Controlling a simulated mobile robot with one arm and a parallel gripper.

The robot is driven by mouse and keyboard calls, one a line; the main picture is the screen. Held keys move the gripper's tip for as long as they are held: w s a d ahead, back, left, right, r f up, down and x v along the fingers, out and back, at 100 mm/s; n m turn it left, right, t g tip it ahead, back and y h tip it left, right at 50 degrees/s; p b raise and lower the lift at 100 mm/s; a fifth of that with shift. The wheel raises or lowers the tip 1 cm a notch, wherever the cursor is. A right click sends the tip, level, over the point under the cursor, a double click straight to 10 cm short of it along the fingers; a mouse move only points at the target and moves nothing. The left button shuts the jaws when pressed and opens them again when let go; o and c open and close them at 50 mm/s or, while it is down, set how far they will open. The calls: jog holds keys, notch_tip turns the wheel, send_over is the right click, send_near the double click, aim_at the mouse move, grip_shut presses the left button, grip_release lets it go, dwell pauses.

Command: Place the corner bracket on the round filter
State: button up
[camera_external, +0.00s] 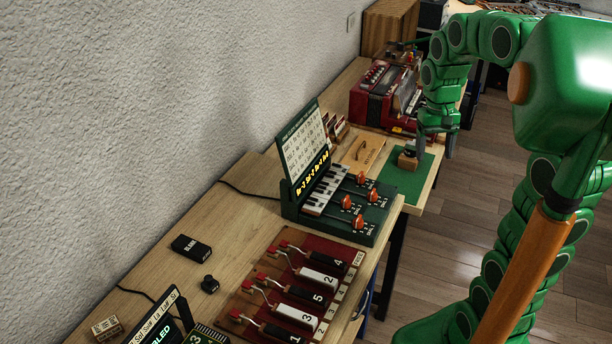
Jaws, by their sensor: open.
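I cannot make out a corner bracket or a round filter for sure at this size. A small wooden block with a dark round top (408,157) stands on the green mat (405,184), at the mat's left side. My gripper (432,148) is open and points down over the green mat, just right of the block. I cannot tell whether it touches the block. Its fingers are small and dark here, and part of the mat behind them is hidden.
A red accordion (380,95) stands behind the mat, with a wooden board (362,153) to the mat's left.

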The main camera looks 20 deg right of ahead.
jog(key=s+a+f+n, duration=0.1)
jog(key=s+a+f, duration=0.1)
jog(key=s, duration=0.8)
jog(key=s+a+f+n, duration=0.1)
jog(key=s+f, duration=0.2)
jog(key=s, duration=0.8)
jog(key=shift+a+n+g, duration=0.3)
jog(key=shift+a+n, duration=0.05)
jog(key=shift+n, duration=0.05)
